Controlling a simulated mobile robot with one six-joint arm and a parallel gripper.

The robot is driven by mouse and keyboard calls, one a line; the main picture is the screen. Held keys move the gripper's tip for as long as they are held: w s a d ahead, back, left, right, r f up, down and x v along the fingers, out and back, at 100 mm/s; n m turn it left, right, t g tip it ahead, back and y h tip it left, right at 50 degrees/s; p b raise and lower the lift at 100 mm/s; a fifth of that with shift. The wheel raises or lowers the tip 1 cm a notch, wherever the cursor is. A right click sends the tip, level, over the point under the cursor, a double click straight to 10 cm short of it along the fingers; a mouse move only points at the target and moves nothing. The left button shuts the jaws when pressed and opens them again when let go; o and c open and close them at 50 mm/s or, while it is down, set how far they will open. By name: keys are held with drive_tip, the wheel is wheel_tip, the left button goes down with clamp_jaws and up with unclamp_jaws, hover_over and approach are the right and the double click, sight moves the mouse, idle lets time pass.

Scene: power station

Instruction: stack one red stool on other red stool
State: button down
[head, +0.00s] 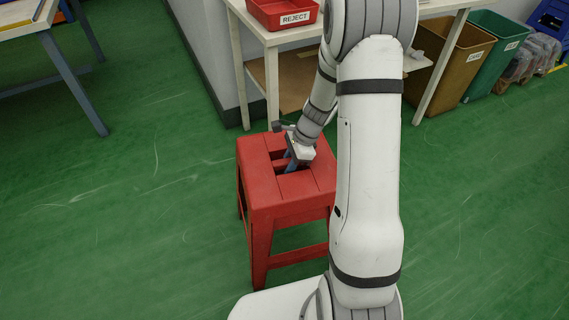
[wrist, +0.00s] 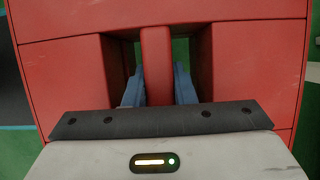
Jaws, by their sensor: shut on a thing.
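One red stool (head: 268,196) stands upright on the green floor in the head view, left of my arm. Its seat has slots with a bar between them, and my gripper (head: 292,166) reaches down into these slots from above. In the wrist view the two blue fingers of my gripper (wrist: 159,88) sit on either side of the red centre bar (wrist: 157,60) of the stool's seat, shut on it. The fingertips are hidden below the seat. Only one stool can be made out; I cannot see a second one separately.
A white table (head: 262,38) with a red REJECT bin (head: 284,14) stands just behind the stool. Brown (head: 447,62) and green (head: 492,50) bins stand at the back right. Another table (head: 52,40) is at the upper left. The floor to the left is clear.

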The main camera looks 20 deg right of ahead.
idle(0.3)
drive_tip(key=c, duration=1.1)
unclamp_jaws()
drive_tip(key=shift+f, duration=0.1)
drive_tip(key=shift+p+v, duration=1.55)
drive_tip(key=shift+v, duration=2.4)
